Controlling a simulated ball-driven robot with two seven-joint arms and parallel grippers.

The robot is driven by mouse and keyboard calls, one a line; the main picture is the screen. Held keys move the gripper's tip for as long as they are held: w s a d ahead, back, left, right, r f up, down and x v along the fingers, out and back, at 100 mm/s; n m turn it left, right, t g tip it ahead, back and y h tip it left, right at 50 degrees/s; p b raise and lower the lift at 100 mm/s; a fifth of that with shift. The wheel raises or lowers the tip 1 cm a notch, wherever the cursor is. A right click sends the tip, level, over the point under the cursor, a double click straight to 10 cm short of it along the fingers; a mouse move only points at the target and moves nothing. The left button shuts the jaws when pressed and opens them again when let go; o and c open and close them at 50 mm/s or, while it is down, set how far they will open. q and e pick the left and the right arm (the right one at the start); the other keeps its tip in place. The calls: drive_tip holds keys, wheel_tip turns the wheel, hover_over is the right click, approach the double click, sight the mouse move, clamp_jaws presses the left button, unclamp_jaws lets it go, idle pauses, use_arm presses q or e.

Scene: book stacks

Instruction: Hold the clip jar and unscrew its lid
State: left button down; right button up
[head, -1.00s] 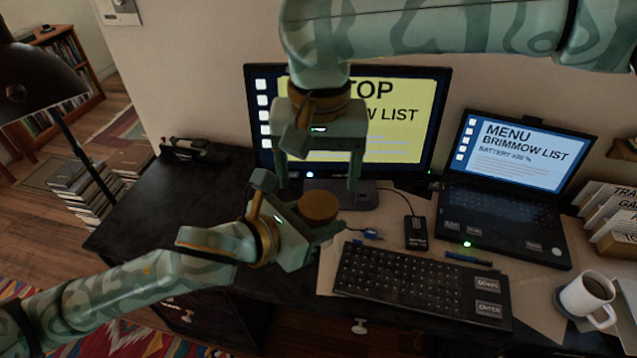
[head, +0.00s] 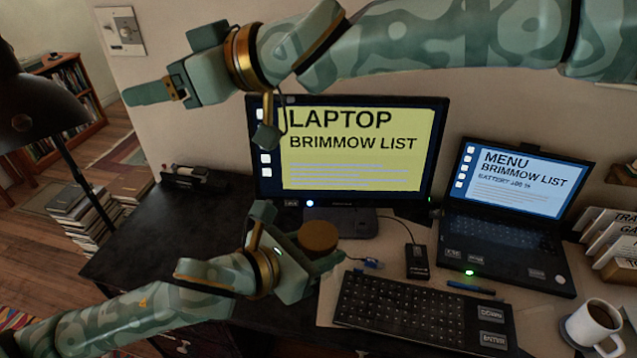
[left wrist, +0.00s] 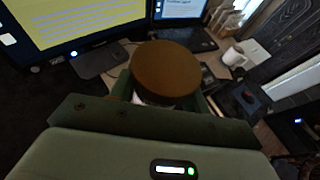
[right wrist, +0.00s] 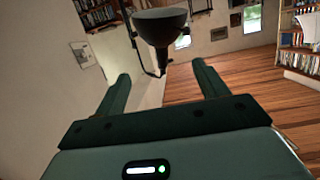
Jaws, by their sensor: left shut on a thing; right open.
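The clip jar's round brown lid (head: 318,236) shows above the desk, at my left gripper (head: 322,258). In the left wrist view the lid (left wrist: 165,70) is between the fingers, nearest the camera. Only a pale sliver of the clip jar (left wrist: 150,99) shows under it; the rest is hidden by the lid and fingers. My left gripper is shut on the jar, below the lid. My right gripper (head: 150,93) is up and left of the monitor, pointing left, away from the jar. Its fingers stand apart and empty in the right wrist view (right wrist: 160,85).
A monitor (head: 360,150) stands behind the jar and a laptop (head: 515,215) to its right. A keyboard (head: 420,308), a small black box (head: 417,262) and a coffee mug (head: 592,325) are on the desk. A black lamp (head: 40,110) stands at left.

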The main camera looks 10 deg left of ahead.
drive_tip(key=s+d+f+n+g+h, duration=0.2)
drive_tip(key=s+f+n+g+h, duration=0.15)
drive_tip(key=s+n, duration=0.2)
drive_tip(key=n+t+h, duration=0.2)
drive_tip(key=n+h, duration=0.2)
drive_tip(key=h, duration=0.7)
hover_over(319, 235)
drive_tip(key=f, duration=0.9)
drive_tip(key=shift+s+a+f, duration=0.1)
drive_tip(key=shift+a+f, duration=0.15)
drive_tip(key=shift+a, duration=0.05)
drive_tip(key=shift+d+f, duration=0.2)
drive_tip(key=shift+h, duration=0.25)
wheel_tip(319, 235, down, 8)
drive_tip(key=shift+r, duration=0.25)
